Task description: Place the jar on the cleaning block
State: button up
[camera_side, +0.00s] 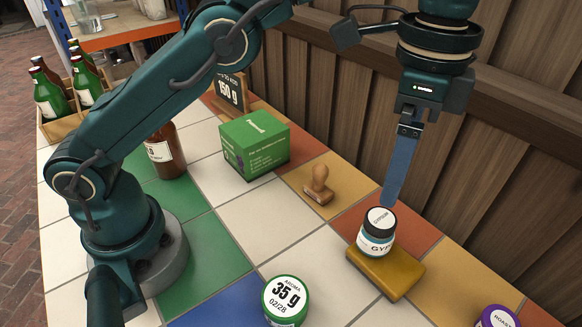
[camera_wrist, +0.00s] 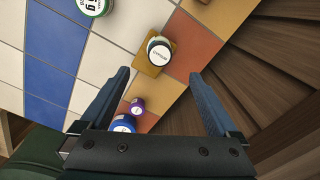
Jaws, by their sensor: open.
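A white jar with a dark lid and a teal label (camera_side: 377,233) stands upright on the yellow-brown cleaning block (camera_side: 396,279) near the wooden wall. In the wrist view the same jar (camera_wrist: 159,52) sits on the block (camera_wrist: 146,68), beyond my fingertips. My gripper (camera_wrist: 160,85) is open with nothing between its fingers. In the side view my gripper (camera_side: 391,200) points down above and just behind the jar, with one finger hiding the other. Whether a finger touches the jar I cannot tell there; the wrist view shows them apart.
A green-lidded jar (camera_side: 286,300) stands at the front and a purple-lidded jar (camera_side: 498,318) at the lower right. A wooden stamp (camera_side: 318,186), a green box (camera_side: 254,146), a brown bottle (camera_side: 166,151) and a bottle crate (camera_side: 62,124) stand farther back. The wooden wall (camera_side: 340,100) borders the tiles.

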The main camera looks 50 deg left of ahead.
jog(key=s+a+r+n+t, duration=0.2)
jog(key=a+r+n, duration=0.1)
jog(key=a, duration=0.3)
jog(key=s+a+r+n+t, duration=0.1)
jog(key=s+a+r+n, duration=0.2)
jog(key=a+n, duration=0.15)
jog(key=s+a+f+n+t, duration=0.2)
jog(key=s+a+f+n, duration=0.3)
jog(key=s, duration=0.4)
notch_tip(320, 180, down, 2)
jog(key=shift+a+f+t, duration=0.25)
jog(key=shift+a+t, duration=0.05)
jog(key=shift+a, duration=0.45)
